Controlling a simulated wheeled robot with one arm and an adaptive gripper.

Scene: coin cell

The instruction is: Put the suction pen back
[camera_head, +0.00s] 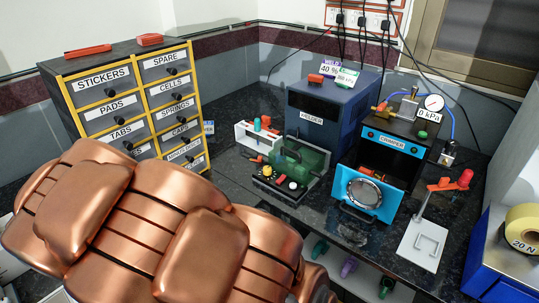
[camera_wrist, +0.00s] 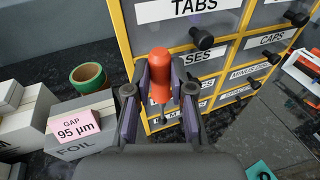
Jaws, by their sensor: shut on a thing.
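In the wrist view my gripper (camera_wrist: 160,88) is shut on an orange-red handled tool (camera_wrist: 160,64), which looks like the suction pen. It has a rounded top and a thin grey stem below. The tool stands roughly upright between the purple-padded fingers, in front of the labelled drawer cabinet. In the head view my copper arm fills the lower left and hides the gripper and the held tool. A white rack (camera_head: 244,136) with teal and red items stands on the bench right of the cabinet; which slot is the pen's I cannot tell.
The drawer cabinet (camera_head: 66,99) stands at the left. A green welder fixture (camera_head: 308,158), the dark blue welder box (camera_head: 318,95) and the blue-fronted crimper (camera_head: 395,155) crowd the bench. In the wrist view, boxes and a green tape roll (camera_wrist: 88,77) lie left.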

